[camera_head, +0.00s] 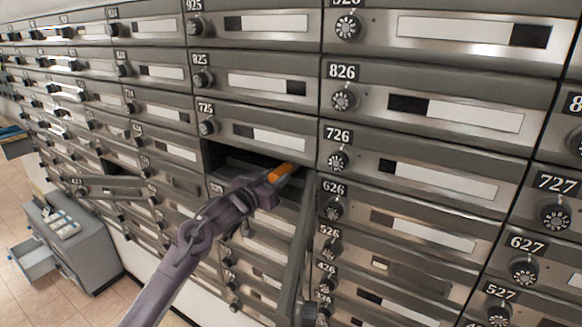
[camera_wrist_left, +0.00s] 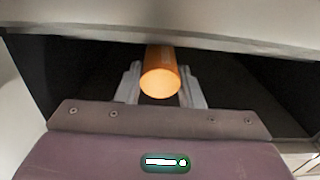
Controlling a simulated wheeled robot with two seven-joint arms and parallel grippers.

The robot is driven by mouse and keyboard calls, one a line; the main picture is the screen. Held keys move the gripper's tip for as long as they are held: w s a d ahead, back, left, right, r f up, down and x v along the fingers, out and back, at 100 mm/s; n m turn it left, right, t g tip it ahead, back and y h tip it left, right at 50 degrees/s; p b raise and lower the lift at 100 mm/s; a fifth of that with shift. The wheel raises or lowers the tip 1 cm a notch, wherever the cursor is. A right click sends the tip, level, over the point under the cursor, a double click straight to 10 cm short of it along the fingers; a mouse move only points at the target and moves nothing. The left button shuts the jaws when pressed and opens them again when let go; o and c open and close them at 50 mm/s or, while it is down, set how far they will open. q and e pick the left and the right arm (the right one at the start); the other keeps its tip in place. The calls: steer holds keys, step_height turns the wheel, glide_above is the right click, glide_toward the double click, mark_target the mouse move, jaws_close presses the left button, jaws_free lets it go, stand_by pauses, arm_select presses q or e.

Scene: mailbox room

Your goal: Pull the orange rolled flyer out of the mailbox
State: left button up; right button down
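The orange rolled flyer (camera_head: 281,173) is in the dark open mailbox (camera_head: 222,157) below the box numbered 725. My left gripper (camera_head: 272,183) reaches to the mouth of this box from the lower left. In the left wrist view the flyer (camera_wrist_left: 160,82) lies between the two grey fingers (camera_wrist_left: 160,90), its round end towards the camera. The fingers are close together and appear shut on it from both sides. The far part of the flyer is hidden inside the box. My right gripper is not in view.
The open mailbox's door (camera_head: 300,245) stands out edge-on at its right side. Closed mailboxes with dials surround the opening. A grey cabinet (camera_head: 75,240) with an open drawer (camera_head: 32,258) stands on the tiled floor at the lower left.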

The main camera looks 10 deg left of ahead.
arm_select(q)
steer(key=shift+c, duration=0.6)
steer(key=shift+r, duration=0.15)
steer(key=shift+r+p, duration=0.2)
steer(key=shift+p, duration=0.2)
steer(key=shift+s+a, duration=0.15)
steer(key=shift+s, duration=0.2)
steer(key=p+v, duration=0.8)
steer(key=v, duration=1.1)
steer(key=shift+s, duration=0.2)
